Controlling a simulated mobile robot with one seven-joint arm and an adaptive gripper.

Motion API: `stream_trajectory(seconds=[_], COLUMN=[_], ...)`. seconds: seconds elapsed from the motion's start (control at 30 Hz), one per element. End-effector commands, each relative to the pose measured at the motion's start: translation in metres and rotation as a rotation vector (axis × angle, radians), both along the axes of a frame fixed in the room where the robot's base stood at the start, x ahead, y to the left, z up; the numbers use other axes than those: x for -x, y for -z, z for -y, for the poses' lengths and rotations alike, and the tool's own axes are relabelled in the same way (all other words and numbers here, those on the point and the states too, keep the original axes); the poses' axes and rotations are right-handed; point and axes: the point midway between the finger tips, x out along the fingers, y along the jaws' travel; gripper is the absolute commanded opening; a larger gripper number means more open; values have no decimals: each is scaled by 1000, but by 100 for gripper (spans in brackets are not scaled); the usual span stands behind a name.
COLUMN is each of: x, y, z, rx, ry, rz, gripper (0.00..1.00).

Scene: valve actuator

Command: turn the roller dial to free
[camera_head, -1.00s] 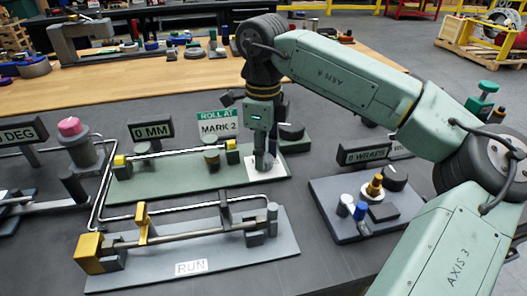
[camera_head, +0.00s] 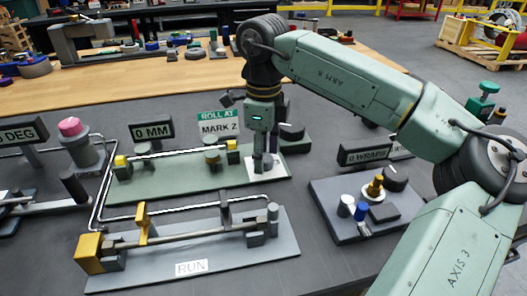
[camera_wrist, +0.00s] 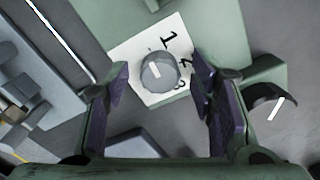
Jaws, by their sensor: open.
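A round grey dial (camera_wrist: 158,72) with a short white line on top sits on a white card (camera_wrist: 133,57) marked 1, 2 and 3 in the wrist view. No word "free" can be read on it. My gripper (camera_wrist: 160,74) is open, with one finger on each side of this dial in the picture. Whether the fingers touch it cannot be told. In the head view my gripper (camera_head: 265,165) points down over the white card (camera_head: 252,180) at the right end of the green plate (camera_head: 190,182). The fingers hide most of the dial there.
A dark knob (camera_head: 291,131) with a white line stands close to the right of my gripper; it also shows in the wrist view (camera_wrist: 270,100). A sign (camera_head: 219,126) reads ROLL AT MARK 2. A rod on the RUN plate (camera_head: 240,268) lies in front.

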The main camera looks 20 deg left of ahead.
Motion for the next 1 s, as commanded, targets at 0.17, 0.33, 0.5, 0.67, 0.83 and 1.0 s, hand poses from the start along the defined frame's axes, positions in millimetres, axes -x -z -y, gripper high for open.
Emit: stream_trajectory(seconds=[0.17, 0.33, 0.5, 0.67, 0.83, 1.0], x=[0, 0, -1, 0, 0, 0], y=[0, -10, -41, -76, -104, -118], z=[0, 0, 0, -1, 0, 0], rx=[1, 0, 0, 0, 0, 1], ry=[0, 1, 1, 1, 1, 0], rz=[0, 1, 3, 4, 2, 0], gripper=[51, 51, 51, 51, 51, 51])
